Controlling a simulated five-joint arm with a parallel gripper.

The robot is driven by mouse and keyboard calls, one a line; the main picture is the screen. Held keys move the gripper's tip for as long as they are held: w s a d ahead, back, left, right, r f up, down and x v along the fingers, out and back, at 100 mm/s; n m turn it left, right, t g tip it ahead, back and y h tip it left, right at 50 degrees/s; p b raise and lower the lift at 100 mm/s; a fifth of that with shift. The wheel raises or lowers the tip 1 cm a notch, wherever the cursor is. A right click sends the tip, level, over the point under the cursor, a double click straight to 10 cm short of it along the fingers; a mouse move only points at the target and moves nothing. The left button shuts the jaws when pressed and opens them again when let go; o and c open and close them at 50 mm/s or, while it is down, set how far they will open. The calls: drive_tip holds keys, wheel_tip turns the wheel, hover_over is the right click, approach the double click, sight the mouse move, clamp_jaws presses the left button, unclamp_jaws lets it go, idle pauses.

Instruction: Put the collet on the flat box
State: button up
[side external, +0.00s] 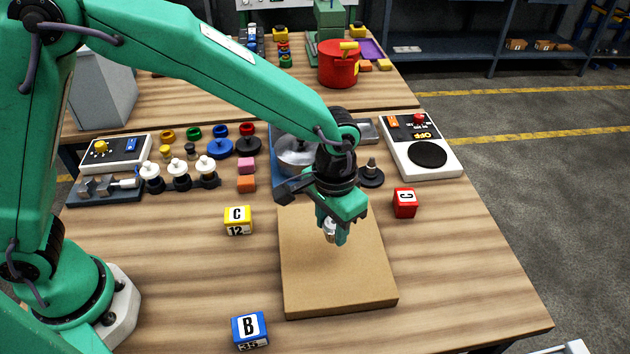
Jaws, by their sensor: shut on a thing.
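The flat box (335,280) is a brown slab lying on the wooden table, right of the middle. My gripper (335,238) is over the far half of the box, pointing down. It is shut on a small silvery piece, the collet (330,230), which shows partly at the left of the fingers. The fingers hide the rest of the collet. I cannot tell whether the collet touches the box top or is held just above it.
Behind are a metal pot (294,158), a black cone (371,172) and a white control panel (420,145). The table's right front is clear.

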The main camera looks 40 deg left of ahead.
sight(332, 227)
drive_tip(key=shift+f, duration=1.45)
drive_tip(key=shift+f, duration=0.1)
drive_tip(key=o, duration=1.1)
drive_tip(key=shift+c, duration=0.2)
wheel_tip(332, 227, up, 12)
drive_tip(key=shift+r, duration=0.1)
